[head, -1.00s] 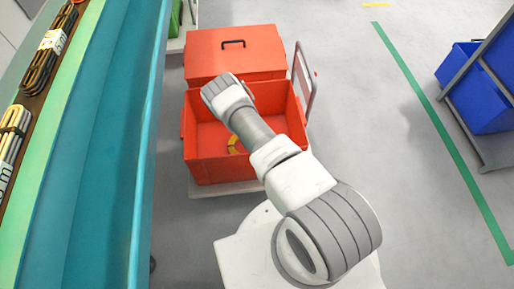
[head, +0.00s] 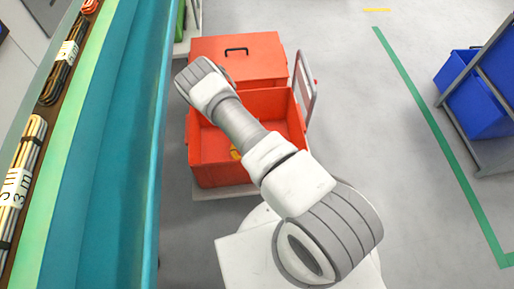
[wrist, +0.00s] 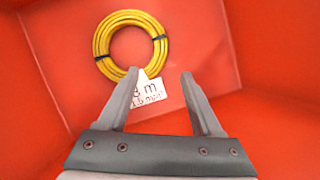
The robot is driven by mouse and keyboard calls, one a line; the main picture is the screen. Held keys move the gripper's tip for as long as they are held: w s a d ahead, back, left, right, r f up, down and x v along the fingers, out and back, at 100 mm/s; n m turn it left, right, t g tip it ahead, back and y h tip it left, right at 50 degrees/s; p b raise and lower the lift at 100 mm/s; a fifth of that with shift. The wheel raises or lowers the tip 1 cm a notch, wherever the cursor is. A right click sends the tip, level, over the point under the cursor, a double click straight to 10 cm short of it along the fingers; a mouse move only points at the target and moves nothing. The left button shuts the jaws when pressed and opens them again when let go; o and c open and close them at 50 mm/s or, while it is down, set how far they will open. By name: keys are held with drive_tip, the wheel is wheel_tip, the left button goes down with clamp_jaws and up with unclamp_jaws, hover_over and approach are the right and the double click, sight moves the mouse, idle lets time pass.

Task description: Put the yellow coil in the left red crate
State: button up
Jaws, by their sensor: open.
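In the head view a small part of the yellow coil (head: 235,153) shows inside the open red crate (head: 222,176), mostly hidden by my arm. My gripper (wrist: 160,75) is open and empty in the wrist view, above the crate floor. The left fingertip overlaps the label's edge in the picture; I see no grip on the coil. In the head view my gripper is hidden behind my arm.
A closed red crate (head: 240,58) with a black handle stands behind the open one. A teal bench (head: 112,150) with bundled cables (head: 20,185) runs along the left. Blue crates (head: 475,100) stand on a rack at right. The grey floor between is clear.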

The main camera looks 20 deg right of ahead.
drive_tip(key=w+a+r+m, duration=0.1)
drive_tip(key=w+r+m, duration=0.25)
drive_tip(key=r, duration=0.65)
drive_tip(key=w+a+r+m, duration=0.2)
drive_tip(key=w+r+m, duration=0.15)
drive_tip(key=r, duration=0.65)
wheel_tip(320, 180, up, 19)
drive_tip(key=s+m+y, duration=0.2)
drive_tip(key=s+m, duration=0.1)
drive_tip(key=m, duration=0.5)
drive_tip(key=s+a+r+m+t, duration=0.1)
drive_tip(key=s+r+m, duration=0.4)
drive_tip(key=r, duration=0.4)
drive_tip(key=s+r+m, duration=0.2)
drive_tip(key=s+r, duration=0.5)
drive_tip(key=r, duration=0.1)
drive_tip(key=s+r+m, duration=0.3)
drive_tip(key=s, duration=0.4)
drive_tip(key=s+r+m, duration=0.3)
drive_tip(key=s+m, duration=0.1)
drive_tip(key=s, duration=0.4)
drive_tip(key=shift+t+y, duration=0.3)
drive_tip(key=shift+t, duration=0.1)
drive_tip(key=shift+d+r, duration=0.1)
drive_tip(key=shift+r, duration=0.05)
